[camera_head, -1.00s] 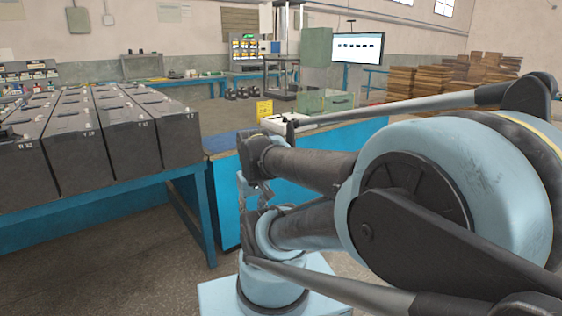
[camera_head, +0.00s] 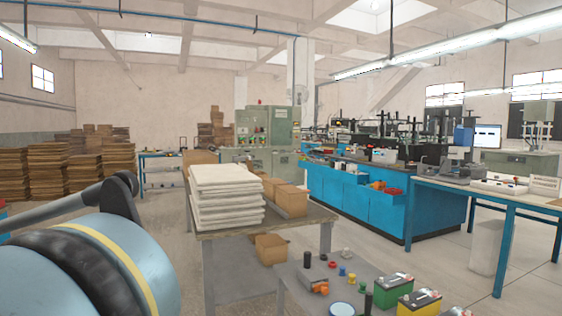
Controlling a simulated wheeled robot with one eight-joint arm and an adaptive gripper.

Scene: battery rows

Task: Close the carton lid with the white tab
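Small brown cartons (camera_head: 291,200) stand on the grey table behind a stack of white sheets or trays. Another brown carton (camera_head: 271,254) sits lower, under the tabletop. A lid with a white tab cannot be made out on any of them; they are too small and far. My gripper is outside the view. Only part of my blue and black arm shows at the lower left.
The white stack (camera_head: 226,196) fills much of the grey table (camera_head: 262,228). A low grey table (camera_head: 338,282) in front holds batteries (camera_head: 393,290) and small coloured parts. Blue workbenches (camera_head: 345,198) stand behind, at right. Floor is open between them.

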